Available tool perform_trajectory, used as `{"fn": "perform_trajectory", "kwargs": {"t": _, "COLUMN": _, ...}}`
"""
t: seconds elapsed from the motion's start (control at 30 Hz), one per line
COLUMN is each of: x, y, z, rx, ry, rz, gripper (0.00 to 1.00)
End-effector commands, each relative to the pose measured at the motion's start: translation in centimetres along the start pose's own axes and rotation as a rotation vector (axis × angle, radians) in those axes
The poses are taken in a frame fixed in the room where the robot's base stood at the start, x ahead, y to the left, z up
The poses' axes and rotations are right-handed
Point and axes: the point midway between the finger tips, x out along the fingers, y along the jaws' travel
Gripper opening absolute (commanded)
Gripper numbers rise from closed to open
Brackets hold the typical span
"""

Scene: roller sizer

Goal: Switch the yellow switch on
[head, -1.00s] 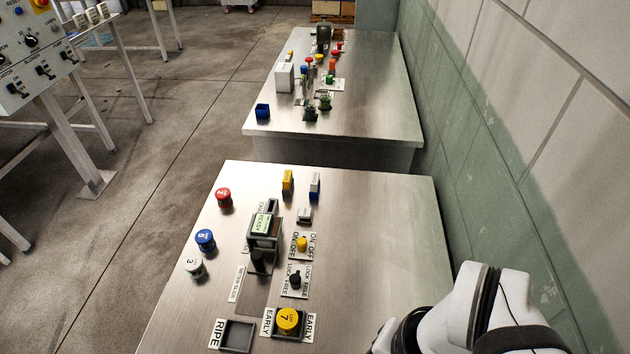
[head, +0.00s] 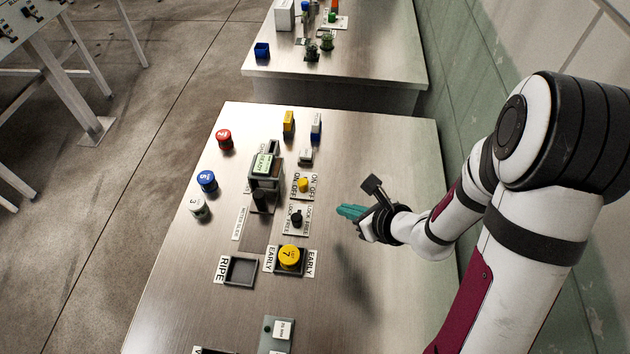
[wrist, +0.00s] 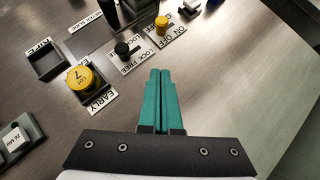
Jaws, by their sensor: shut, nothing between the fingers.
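The yellow switch (head: 303,185) sits on a small white plate with ON and OFF labels, near the middle of the near metal table. In the wrist view the yellow switch (wrist: 161,27) stands near the top centre, past my fingertips. Which way its lever points is too small to tell. My gripper (head: 346,211) has teal fingers and hovers above the table, to the right of and a little nearer than the switch, apart from it. In the wrist view my gripper (wrist: 160,73) is shut and empty, its tips pointing toward the switch and the black knob.
A black knob (head: 297,217) on a lock/free plate is just nearer than the switch. A yellow round piece (head: 289,256) sits in an EARLY holder, beside an empty RIPE tray (head: 239,270). A dark device (head: 264,175) stands to the left. The tabletop right of the switch is clear.

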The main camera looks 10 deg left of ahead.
Motion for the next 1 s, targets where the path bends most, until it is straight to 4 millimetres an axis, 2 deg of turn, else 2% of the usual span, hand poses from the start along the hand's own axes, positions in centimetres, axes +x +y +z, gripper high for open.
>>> {"fn": "perform_trajectory", "kwargs": {"t": 0.17, "x": 0.8, "y": 0.0, "z": 0.0, "rx": 0.000, "ry": 0.000, "rz": 0.002, "gripper": 0.00}}
{"fn": "perform_trajectory", "kwargs": {"t": 0.63, "x": 10.5, "y": 0.1, "z": 0.3, "rx": -0.004, "ry": -0.002, "rz": 0.002, "gripper": 0.00}}
{"fn": "perform_trajectory", "kwargs": {"t": 0.8, "x": 12.1, "y": 0.1, "z": 2.3, "rx": -0.004, "ry": -0.003, "rz": 0.001, "gripper": 0.00}}
{"fn": "perform_trajectory", "kwargs": {"t": 1.0, "x": 12.7, "y": 0.1, "z": 3.1, "rx": -0.002, "ry": -0.002, "rz": 0.001, "gripper": 0.00}}
